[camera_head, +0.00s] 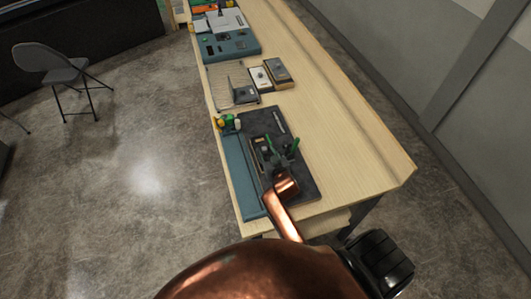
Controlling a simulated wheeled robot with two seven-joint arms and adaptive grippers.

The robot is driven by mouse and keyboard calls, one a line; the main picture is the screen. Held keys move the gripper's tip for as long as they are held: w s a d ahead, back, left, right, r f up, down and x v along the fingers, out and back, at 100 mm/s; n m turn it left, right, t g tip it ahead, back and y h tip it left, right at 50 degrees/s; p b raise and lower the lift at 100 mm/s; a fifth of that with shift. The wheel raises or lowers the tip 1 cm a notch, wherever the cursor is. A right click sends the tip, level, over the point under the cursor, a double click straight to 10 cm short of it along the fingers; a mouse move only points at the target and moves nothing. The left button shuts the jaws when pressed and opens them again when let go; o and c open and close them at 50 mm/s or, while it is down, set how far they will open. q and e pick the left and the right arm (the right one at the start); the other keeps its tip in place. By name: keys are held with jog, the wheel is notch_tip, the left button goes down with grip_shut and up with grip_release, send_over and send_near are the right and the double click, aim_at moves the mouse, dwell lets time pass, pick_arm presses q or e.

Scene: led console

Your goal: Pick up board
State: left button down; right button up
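My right gripper (281,147) is over the dark grey mat (305,182) near the table's close end, its copper arm coming up from the bottom. Its two green-tipped fingers stand apart. A small dark piece with a light edge (259,147) lies on the mat just left of the fingers; it may be the board, but it is too small and too covered to be sure. I cannot tell whether the fingers touch it. My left gripper is not in view.
A long teal strip (237,170) runs along the table's left edge, with small yellow, green and white pieces (228,122) at its far end. Beyond are a wire rack (221,82), two small boxes (279,72) and a teal console (230,46). The table's right side is clear.

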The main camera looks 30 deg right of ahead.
jog(key=shift+x, duration=1.45)
jog(key=shift+f, duration=0.1)
jog(key=shift+s, duration=0.1)
jog(key=shift+c, duration=0.2)
grip_shut()
